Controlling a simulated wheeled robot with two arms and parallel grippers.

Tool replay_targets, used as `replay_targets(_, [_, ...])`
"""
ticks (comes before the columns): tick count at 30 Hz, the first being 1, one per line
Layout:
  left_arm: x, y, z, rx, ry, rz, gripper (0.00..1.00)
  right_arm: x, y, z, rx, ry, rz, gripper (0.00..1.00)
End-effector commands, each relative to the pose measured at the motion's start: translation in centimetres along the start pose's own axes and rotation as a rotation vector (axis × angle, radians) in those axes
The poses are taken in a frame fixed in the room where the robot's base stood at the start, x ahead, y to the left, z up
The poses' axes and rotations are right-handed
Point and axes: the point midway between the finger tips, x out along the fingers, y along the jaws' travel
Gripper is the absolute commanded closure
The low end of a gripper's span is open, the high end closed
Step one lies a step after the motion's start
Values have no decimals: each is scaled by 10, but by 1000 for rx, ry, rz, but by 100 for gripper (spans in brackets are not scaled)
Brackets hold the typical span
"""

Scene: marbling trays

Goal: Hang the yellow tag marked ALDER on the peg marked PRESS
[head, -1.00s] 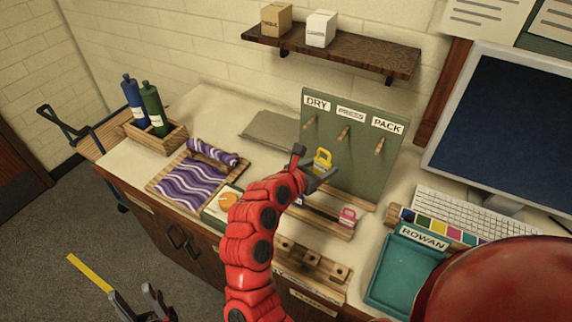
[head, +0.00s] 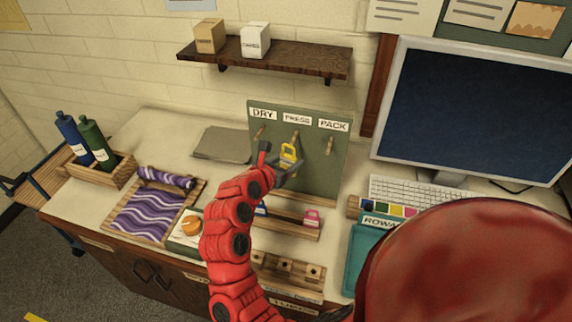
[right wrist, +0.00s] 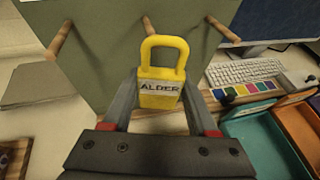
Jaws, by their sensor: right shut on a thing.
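The yellow tag marked ALDER (head: 289,157) is upright in my right gripper (head: 276,172), in front of the green pegboard. In the right wrist view, the jaws (right wrist: 160,103) are shut on the tag's body (right wrist: 160,88), and its open loop points up. The middle peg (head: 295,136), under the PRESS label (head: 297,118), is just above the loop. In the right wrist view this peg (right wrist: 148,26) meets the loop's top edge in the picture; I cannot tell whether they touch. My left gripper is out of view.
The DRY peg (head: 259,132) and PACK peg (head: 329,146) on the pegboard (head: 315,180) are bare. A pink tag (head: 312,218) stands on the wooden rack below. A teal tray (head: 356,262) is at right, and a monitor (head: 470,110) stands beyond the keyboard.

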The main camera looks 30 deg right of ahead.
Motion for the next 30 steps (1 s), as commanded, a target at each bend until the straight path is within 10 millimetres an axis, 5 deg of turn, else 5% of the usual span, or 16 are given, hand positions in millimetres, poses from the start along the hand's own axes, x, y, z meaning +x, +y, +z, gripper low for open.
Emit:
replay_targets(13, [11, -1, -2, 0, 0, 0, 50, 27, 7, 9, -2, 1, -1, 94])
replay_targets(30, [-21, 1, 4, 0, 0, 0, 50, 43, 11, 3, 0, 0, -1, 94])
